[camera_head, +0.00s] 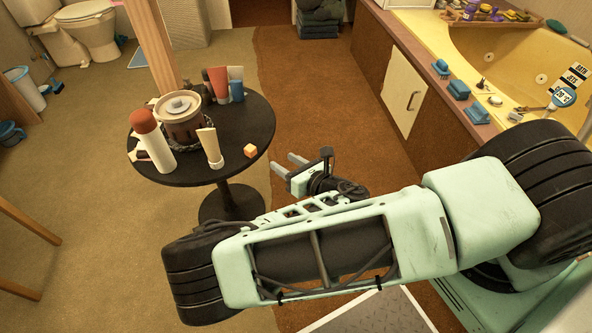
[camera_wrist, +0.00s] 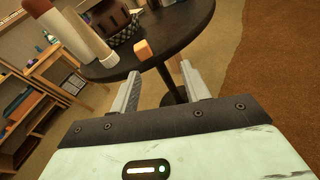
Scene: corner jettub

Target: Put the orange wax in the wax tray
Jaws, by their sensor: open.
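The orange wax (camera_head: 250,150) is a small cube near the right edge of a round dark table (camera_head: 235,122). It also shows in the wrist view (camera_wrist: 142,49), ahead of my fingers. My gripper (camera_head: 284,164) is open and empty, just right of the table edge and apart from the wax. In the wrist view its two fingers (camera_wrist: 160,72) point toward the table rim, with the wax beyond them. I cannot tell for sure which thing is the wax tray; a dark patterned holder (camera_wrist: 122,30) stands around the foot of the brown lidded pot (camera_head: 184,118).
A white bottle with a red cap (camera_head: 152,142) and a cream tube (camera_head: 210,147) stand near the wax. More tubes (camera_head: 218,84) stand behind. A wooden post (camera_head: 152,45) rises behind the table. The yellow tub (camera_head: 500,55) is at right. Brown carpet right of the table is clear.

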